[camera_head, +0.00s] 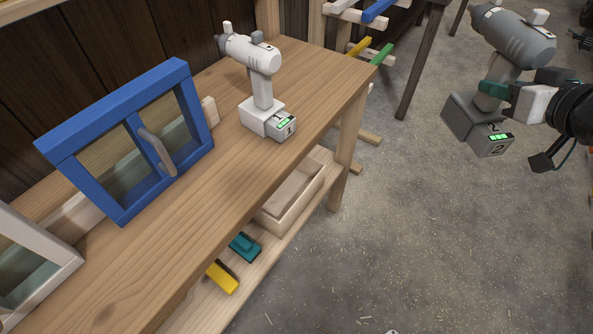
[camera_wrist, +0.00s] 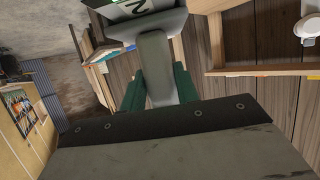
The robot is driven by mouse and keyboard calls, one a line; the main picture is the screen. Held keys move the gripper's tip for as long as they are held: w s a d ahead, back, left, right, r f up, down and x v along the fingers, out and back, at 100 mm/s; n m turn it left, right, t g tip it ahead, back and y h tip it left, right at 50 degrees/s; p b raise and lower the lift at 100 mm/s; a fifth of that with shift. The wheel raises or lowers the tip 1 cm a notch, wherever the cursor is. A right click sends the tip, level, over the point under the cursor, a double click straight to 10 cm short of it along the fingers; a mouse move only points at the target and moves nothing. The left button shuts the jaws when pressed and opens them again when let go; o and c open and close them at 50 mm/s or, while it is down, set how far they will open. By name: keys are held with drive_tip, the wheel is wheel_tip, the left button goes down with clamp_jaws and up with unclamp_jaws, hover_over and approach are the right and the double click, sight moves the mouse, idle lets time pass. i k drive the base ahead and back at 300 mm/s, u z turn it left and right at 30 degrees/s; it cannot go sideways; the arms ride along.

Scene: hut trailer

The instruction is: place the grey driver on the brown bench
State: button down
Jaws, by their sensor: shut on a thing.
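The grey driver (camera_head: 517,38) is held up over the floor at the right of the head view, with a boxy battery base marked 2 and green lights. My gripper (camera_head: 497,90) is shut on its handle. In the wrist view the grey handle (camera_wrist: 154,62) stands between the two green fingers, and part of its numbered base shows at the top. A light brown wooden bench (camera_head: 225,195) runs along the wall at left, apart from the driver. A dark brown leg (camera_head: 418,65) of other furniture shows at the top; its top is out of view.
A white driver (camera_head: 262,60) marked 1 stands upright near the bench's far end. A blue window frame (camera_head: 125,140) and a white frame (camera_head: 35,265) stand farther left. The lower shelf holds a wooden box (camera_head: 293,197) and teal and yellow tools. A peg rack stands behind. Bare bench top lies around the drivers' side.

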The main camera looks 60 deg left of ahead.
sight(294, 89)
drive_tip(key=u, duration=0.15)
drive_tip(key=i, duration=1.25)
drive_tip(key=u, duration=1.35)
